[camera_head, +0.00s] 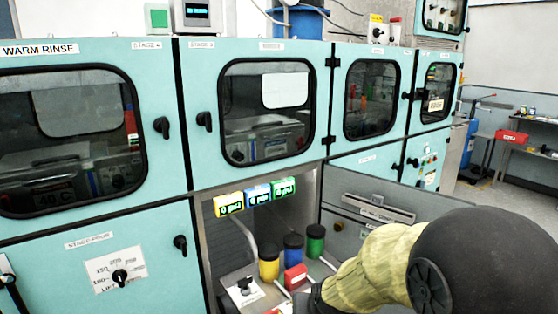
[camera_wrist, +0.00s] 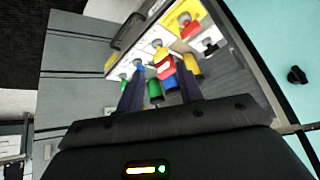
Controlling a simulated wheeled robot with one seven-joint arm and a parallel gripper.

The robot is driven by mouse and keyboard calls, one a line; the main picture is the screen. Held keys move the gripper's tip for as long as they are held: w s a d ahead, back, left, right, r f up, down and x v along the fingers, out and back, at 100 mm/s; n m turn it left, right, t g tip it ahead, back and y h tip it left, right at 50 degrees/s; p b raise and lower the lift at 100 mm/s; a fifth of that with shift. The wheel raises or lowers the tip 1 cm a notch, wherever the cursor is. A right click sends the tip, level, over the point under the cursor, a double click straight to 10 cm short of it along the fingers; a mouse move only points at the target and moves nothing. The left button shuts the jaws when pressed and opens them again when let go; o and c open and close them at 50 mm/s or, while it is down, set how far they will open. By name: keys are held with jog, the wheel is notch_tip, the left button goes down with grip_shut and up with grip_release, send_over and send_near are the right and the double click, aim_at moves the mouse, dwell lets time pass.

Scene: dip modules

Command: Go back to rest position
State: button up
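My gripper (camera_wrist: 160,70) is open in the wrist view, with its two dark fingers apart and nothing seen held between them. In the head view my arm comes in from the lower right in a yellowish sleeve, and the gripper end is mostly cut off at the bottom edge. Ahead of the fingers is an open bay with a yellow canister (camera_head: 269,262), a blue canister (camera_head: 293,250) and a green canister (camera_head: 315,241), each with a dark top. A red block (camera_head: 295,277) stands in front of them; it also shows in the wrist view (camera_wrist: 165,68).
Teal cabinets with dark windows (camera_head: 266,110) surround the bay. Yellow, blue and green lit signs (camera_head: 258,195) hang at its top edge. A grey panel (camera_head: 375,205) stands at the bay's right, close to my arm. Open floor (camera_head: 490,200) lies at the far right, near a workbench.

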jog(key=s+d+f+g+h, duration=0.1)
jog(key=s+d+g, duration=0.1)
jog(key=s+d, duration=0.35)
jog(key=s+d+f+g, duration=0.1)
jog(key=s+d+g, duration=0.15)
jog(key=s, duration=0.65)
notch_tip(320, 180, up, 16)
jog(key=w+p, duration=0.1)
jog(key=p, duration=1.5)
jog(key=shift+a, duration=0.15)
jog(key=shift+f+t, duration=0.15)
jog(key=shift+t, duration=0.1)
